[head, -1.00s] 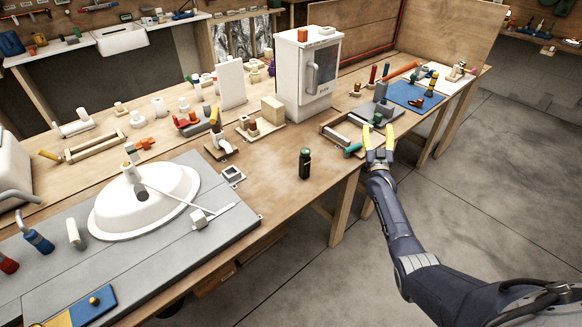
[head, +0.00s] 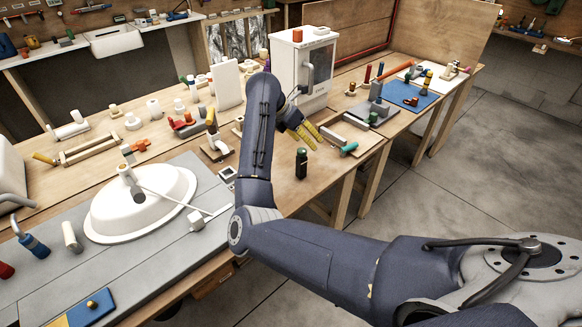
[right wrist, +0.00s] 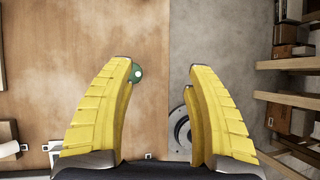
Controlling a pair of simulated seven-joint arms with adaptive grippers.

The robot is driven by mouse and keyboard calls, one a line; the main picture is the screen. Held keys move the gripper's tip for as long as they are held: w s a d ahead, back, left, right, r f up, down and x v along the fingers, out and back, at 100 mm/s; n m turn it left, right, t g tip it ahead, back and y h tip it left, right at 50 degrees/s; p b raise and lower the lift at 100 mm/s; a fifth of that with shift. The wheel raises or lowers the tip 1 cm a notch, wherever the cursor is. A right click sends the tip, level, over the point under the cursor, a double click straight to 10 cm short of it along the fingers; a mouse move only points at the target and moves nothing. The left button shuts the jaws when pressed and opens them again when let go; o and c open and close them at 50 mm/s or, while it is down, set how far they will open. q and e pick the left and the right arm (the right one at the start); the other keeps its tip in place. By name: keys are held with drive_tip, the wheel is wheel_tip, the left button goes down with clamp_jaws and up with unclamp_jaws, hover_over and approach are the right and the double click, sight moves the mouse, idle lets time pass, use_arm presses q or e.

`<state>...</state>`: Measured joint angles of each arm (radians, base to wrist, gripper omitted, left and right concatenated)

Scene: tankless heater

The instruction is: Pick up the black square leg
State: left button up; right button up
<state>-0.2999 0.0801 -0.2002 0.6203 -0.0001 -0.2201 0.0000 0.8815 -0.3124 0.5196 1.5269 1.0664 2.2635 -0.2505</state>
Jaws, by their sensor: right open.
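A short, dark upright piece (head: 301,163) with a greenish top stands on the wooden table near its front edge. It is the black piece nearest my gripper; I cannot tell whether its section is square. My right gripper (head: 304,131) is open and empty, above the table and just behind this piece in the head view. In the right wrist view, my right gripper's yellow fingers (right wrist: 162,68) are spread wide. The piece's round green top (right wrist: 137,74) shows by the left fingertip, partly hidden by it. My left gripper is not in view.
A white cabinet (head: 287,72) stands at the back. A wooden tray (head: 336,141) with a teal-handled tool (head: 349,149) lies right of the piece. A white basin (head: 112,215) sits at left. Wood around the piece is bare; the table's front edge is close.

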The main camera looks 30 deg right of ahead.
sight(301, 168)
drive_tip(key=w+a+f+t+y, duration=0.1)
drive_tip(key=w+a+y, duration=0.1)
drive_tip(key=a, duration=0.4)
drive_tip(key=shift+m, duration=0.3)
drive_tip(key=x, duration=1.6)
drive_tip(key=shift+w+f, duration=0.25)
drive_tip(key=shift+w, duration=0.05)
drive_tip(key=shift+c, duration=0.2)
clamp_jaws()
